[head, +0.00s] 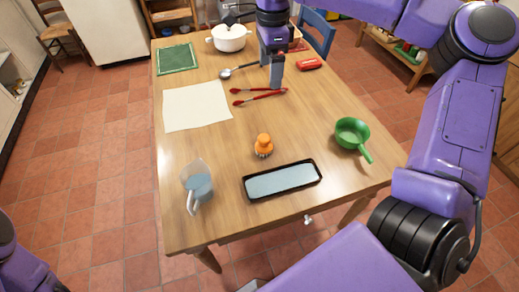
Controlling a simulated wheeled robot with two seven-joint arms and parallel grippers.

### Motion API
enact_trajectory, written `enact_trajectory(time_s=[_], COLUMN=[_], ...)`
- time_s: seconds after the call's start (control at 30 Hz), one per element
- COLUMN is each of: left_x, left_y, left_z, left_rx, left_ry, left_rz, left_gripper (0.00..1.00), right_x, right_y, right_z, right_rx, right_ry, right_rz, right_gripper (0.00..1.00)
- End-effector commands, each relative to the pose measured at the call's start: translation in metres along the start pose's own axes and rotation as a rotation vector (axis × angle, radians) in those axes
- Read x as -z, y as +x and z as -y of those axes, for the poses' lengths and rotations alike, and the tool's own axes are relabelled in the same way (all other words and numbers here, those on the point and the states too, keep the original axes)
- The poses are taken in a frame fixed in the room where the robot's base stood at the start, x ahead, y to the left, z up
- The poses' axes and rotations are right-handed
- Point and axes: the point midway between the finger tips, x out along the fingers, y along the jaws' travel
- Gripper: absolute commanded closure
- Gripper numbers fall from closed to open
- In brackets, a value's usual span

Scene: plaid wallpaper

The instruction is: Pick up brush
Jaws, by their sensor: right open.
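The brush (263,147) is a small round orange-handled scrubber with bristles beneath. It stands upright on the wooden table (310,110), a little in front of the middle. My right gripper (274,84) points down over the far half of the table, beyond the brush and well apart from it. The gripper is open, and I see nothing held in it. My left gripper is out of view; only part of my left arm shows at the lower left.
Near the brush are a dark-rimmed tray (247,190), a clear pitcher (196,183) and a green pan (351,133). Red tongs (260,96), a ladle (226,73), a red object (308,64), paper (196,106), a green mat (176,59) and a white pot (229,40) lie farther back.

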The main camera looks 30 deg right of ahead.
Motion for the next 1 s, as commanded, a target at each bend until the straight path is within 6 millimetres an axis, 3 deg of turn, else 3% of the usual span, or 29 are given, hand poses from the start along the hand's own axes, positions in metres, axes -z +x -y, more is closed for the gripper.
enact_trajectory(time_s=[0.03, 0.27, 0.4, 0.53, 0.67, 1.0], left_x=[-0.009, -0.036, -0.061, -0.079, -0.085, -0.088], left_y=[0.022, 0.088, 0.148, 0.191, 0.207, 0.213], left_z=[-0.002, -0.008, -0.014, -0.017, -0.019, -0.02], left_rx=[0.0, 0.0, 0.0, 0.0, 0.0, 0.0], left_ry=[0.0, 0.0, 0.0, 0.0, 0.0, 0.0], left_rz=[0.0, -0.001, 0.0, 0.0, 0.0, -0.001], left_gripper=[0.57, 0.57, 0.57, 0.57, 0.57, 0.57], right_x=[-0.001, -0.005, -0.005, -0.006, -0.006, -0.004], right_y=[0.025, 0.097, 0.162, 0.209, 0.226, 0.273], right_z=[0.001, 0.002, 0.003, 0.003, 0.003, 0.003], right_rx=[-0.001, -0.001, -0.001, 0.0, 0.0, -0.002], right_ry=[-0.002, -0.008, -0.01, -0.011, -0.01, -0.008], right_rz=[-0.002, -0.003, -0.004, -0.003, -0.003, -0.004], right_gripper=[0.06, 0.06, 0.06, 0.06, 0.06, 0.06])
